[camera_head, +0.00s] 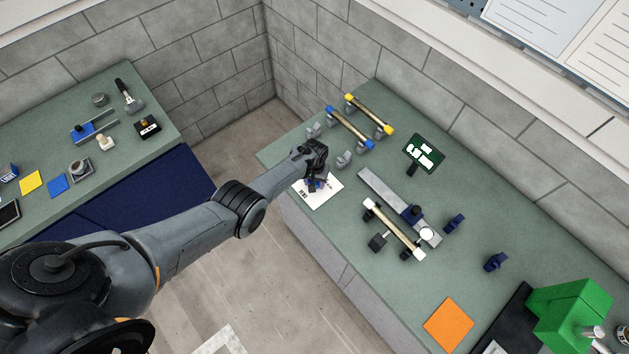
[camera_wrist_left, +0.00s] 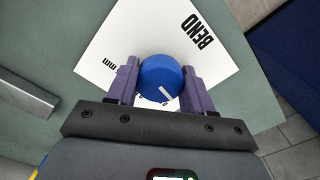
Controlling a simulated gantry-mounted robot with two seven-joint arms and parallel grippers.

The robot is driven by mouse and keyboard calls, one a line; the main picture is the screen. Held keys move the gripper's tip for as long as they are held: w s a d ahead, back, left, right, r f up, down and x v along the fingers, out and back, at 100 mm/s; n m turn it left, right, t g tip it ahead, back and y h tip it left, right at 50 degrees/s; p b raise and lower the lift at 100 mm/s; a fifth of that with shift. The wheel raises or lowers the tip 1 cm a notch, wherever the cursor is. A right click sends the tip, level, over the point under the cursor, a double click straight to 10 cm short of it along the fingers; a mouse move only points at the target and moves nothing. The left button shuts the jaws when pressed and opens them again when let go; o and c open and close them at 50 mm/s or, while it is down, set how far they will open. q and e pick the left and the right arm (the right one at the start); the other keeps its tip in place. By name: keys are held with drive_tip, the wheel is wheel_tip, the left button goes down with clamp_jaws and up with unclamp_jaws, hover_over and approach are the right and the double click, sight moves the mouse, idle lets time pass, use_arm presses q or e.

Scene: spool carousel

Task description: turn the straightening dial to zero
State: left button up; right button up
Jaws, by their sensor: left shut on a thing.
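The straightening dial (camera_wrist_left: 161,77) is a round blue knob with a white pointer line, seen in the left wrist view. It stands on a white card (camera_wrist_left: 115,45) printed "BEND" and "mm". The pointer line lies toward the lower right of the knob in that view. My left gripper (camera_wrist_left: 158,88) is shut on the dial, one finger on each side. In the head view my left gripper (camera_head: 316,180) is over the white card (camera_head: 325,196) at the bench's near left edge, and mostly hides the dial. My right gripper is not in view. Any zero mark cannot be made out.
A yellow-ended rod (camera_head: 370,113) and a blue-ended rod (camera_head: 350,128) rest on grey supports behind the gripper. A white-ended rod (camera_head: 394,228) lies by a grey metal bar (camera_head: 385,194) to the right. An orange square (camera_head: 448,324) lies on the green bench.

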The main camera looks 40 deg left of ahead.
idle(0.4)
use_arm(q)
drive_tip(key=o, duration=1)
drive_tip(key=shift+r+p, duration=0.5)
drive_tip(key=shift+r, duration=0.15)
wheel_tip(320, 180, up, 7)
drive_tip(key=p, duration=0.3)
drive_tip(key=shift+r, duration=0.1)
drive_tip(key=shift+r+p, duration=0.3)
drive_tip(key=shift+r, duration=0.85)
